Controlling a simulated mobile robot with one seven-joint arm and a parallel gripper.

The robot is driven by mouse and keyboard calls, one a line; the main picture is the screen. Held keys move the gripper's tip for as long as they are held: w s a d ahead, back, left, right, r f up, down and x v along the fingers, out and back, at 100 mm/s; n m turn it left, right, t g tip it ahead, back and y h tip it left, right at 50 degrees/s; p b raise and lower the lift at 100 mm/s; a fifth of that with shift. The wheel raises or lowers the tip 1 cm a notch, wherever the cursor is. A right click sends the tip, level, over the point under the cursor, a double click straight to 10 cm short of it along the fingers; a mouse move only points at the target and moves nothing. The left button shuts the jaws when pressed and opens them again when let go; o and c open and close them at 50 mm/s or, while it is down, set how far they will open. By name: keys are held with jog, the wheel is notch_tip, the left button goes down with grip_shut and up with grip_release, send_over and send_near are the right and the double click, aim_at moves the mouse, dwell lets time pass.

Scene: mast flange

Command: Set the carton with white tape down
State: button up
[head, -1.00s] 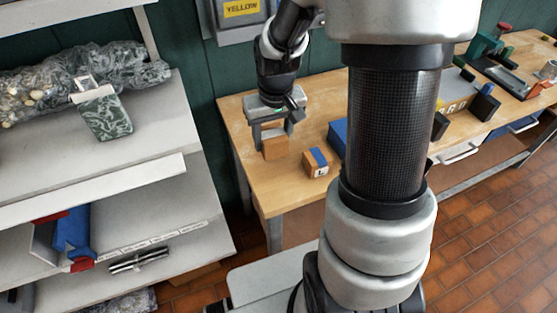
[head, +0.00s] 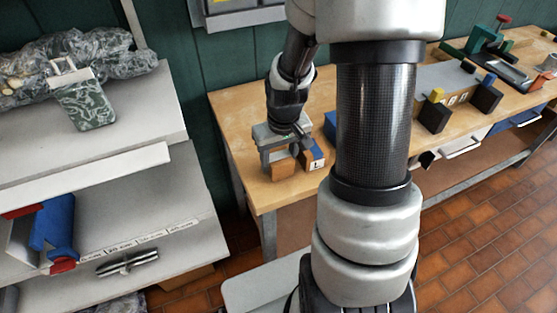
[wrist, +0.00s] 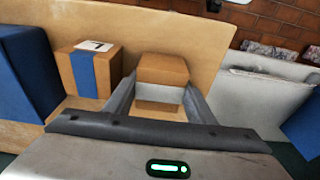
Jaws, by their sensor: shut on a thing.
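My gripper (head: 284,158) points down over the near left end of the wooden table and is shut on a brown carton (head: 284,171). In the wrist view the carton (wrist: 162,67) sits between both fingers, with a white band (wrist: 160,95) across the face towards me. The carton is at or just above the table top; I cannot tell whether it touches. A second carton with blue tape and a white label (head: 314,155) stands on the table close to its right; in the wrist view this blue-taped carton (wrist: 90,68) is to the left, apart from the held one.
The wooden table (head: 240,115) has bare room left of my gripper and along its front edge. A blue box (wrist: 22,75) stands beyond the blue-taped carton. A grey shelf (head: 130,110) with bagged goods is at left. Black blocks (head: 435,115) stand farther right.

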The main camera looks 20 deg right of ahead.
jog(key=shift+f, duration=0.25)
jog(key=o, duration=1.2)
jog(key=shift+r, duration=0.1)
